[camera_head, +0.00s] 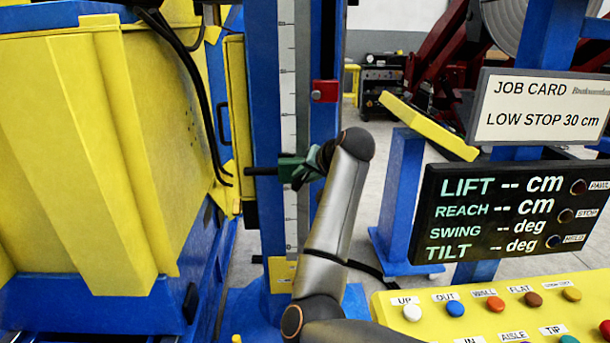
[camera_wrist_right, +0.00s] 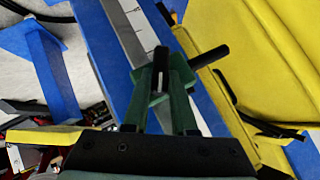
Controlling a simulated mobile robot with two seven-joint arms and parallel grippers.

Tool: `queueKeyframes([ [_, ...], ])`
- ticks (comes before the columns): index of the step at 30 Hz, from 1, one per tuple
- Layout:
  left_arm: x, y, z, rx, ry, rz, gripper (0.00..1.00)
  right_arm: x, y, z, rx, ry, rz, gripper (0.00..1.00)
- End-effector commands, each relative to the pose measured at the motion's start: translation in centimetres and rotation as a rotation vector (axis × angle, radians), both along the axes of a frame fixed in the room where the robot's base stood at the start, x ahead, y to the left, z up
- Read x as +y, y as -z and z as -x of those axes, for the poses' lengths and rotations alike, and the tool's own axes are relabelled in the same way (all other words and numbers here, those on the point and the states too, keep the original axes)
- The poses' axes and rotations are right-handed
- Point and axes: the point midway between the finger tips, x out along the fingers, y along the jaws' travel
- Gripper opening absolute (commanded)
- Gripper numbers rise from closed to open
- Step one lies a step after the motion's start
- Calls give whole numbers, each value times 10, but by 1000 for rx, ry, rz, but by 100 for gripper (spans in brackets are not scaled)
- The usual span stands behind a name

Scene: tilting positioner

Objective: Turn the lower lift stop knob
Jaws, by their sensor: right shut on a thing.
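The lower lift stop is a green block (camera_head: 288,169) on the blue column, beside the ruler scale. A black bar (camera_head: 262,171) sticks out from it to the left; the bar also shows in the right wrist view (camera_wrist_right: 209,57). My right gripper (camera_head: 308,165) is at the block's right side, partly hidden by its own wrist. In the right wrist view its two fingers (camera_wrist_right: 160,93) are shut on the black knob (camera_wrist_right: 160,68) in front of the green block. The contact is partly hidden. My left gripper is not in view.
A red stop (camera_head: 325,91) sits higher on the column (camera_head: 265,100). A yellow cabinet (camera_head: 90,150) stands close on the left. On the right are a job card reading LOW STOP 30 cm (camera_head: 540,108), a display with blank readings (camera_head: 510,212) and a yellow button panel (camera_head: 480,318).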

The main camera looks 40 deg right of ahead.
Motion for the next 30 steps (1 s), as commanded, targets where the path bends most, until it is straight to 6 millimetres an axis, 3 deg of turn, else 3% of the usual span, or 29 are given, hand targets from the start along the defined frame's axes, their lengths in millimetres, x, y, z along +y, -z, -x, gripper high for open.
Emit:
queueKeyframes([
  [3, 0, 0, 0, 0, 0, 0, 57, 1, 1, 0, 1, -2, -4, 0],
  [4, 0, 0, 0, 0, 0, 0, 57, 1, 1, 0, 1, -2, -4, 28],
  [11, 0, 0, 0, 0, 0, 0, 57, 1, 1, 0, 1, 0, -2, 54],
  [22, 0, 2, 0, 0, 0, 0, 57, 0, -4, 5, -1, 1, 0, 55],
  [30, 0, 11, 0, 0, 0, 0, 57, 2, -35, 46, -6, 4, 2, 55],
])
